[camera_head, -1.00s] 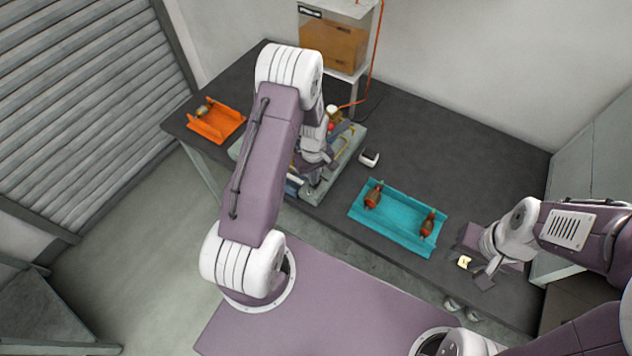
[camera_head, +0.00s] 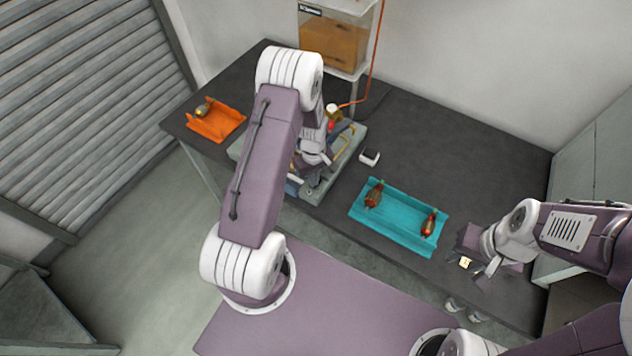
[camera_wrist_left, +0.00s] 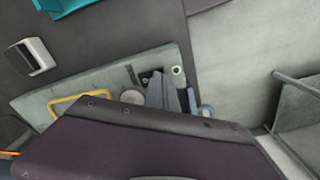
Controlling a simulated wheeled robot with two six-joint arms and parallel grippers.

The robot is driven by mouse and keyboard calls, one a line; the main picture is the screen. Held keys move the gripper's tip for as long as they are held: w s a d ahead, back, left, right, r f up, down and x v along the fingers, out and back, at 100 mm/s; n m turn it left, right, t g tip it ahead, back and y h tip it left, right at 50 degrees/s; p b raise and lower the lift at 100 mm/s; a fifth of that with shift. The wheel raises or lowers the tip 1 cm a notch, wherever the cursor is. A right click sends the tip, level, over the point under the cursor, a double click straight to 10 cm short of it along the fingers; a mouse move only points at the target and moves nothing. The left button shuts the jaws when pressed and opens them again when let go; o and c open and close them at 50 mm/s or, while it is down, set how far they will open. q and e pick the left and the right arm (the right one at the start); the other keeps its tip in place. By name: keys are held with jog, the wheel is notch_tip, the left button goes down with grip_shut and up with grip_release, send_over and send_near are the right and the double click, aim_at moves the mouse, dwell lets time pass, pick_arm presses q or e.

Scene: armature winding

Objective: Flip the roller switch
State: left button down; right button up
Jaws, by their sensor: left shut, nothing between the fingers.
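The winding machine's grey base (camera_head: 352,150) stands on the dark table, with yellow bars and small parts on it; it also shows in the left wrist view (camera_wrist_left: 60,93). I cannot make out for certain which part is the roller switch. My left gripper (camera_wrist_left: 178,100) is shut and empty, low over the near end of the base, beside a small black square and a round fitting (camera_wrist_left: 176,70). In the head view my left arm hides much of the machine. My right gripper (camera_head: 475,270) is at the right of the table, by a small yellowish piece (camera_head: 465,262); its opening is unclear.
A teal tray (camera_head: 392,238) with two reddish-brown armatures (camera_head: 374,194) lies right of the machine. An orange tray (camera_head: 225,127) with a small part is at left. A small white-and-black box (camera_head: 369,158) sits near the base. The table's back right is clear.

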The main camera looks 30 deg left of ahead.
pick_arm(q)
jog(key=shift+f, duration=0.25)
jog(key=shift+s, duration=0.1)
notch_tip(320, 180, up, 7)
jog(key=p, duration=0.5)
jog(key=shift+r, duration=0.1)
dwell(0.4)
